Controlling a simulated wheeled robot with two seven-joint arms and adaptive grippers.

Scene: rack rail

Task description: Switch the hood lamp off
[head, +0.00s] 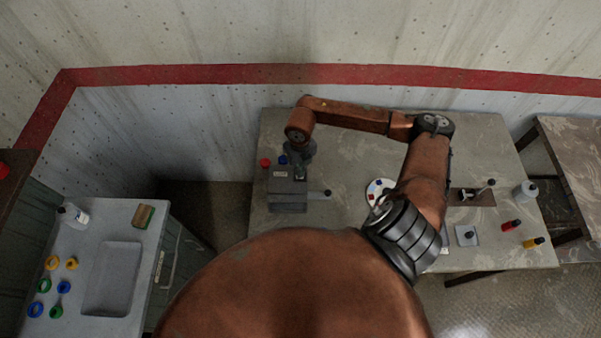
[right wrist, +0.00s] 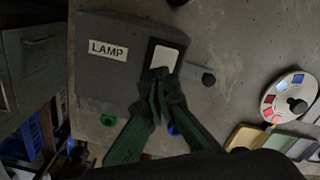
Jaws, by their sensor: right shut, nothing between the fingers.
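A grey box (head: 288,203) stands on the left part of the table. In the right wrist view the box (right wrist: 105,60) carries a white label reading LAMP (right wrist: 107,49) and a pale switch plate (right wrist: 166,61) in a black frame. My right gripper (right wrist: 158,74) is shut and empty. Its fingertips are at the lower edge of the switch plate and cover part of it; I cannot tell whether they touch. In the head view my right gripper (head: 300,172) is over the box's top. The lamp itself cannot be made out. My left gripper is not in view.
A short grey bar with a dark knob (head: 327,193) sticks out beside the box. A round white plate with coloured pieces (head: 376,188) lies to the right. Several bottles stand at the table's right end.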

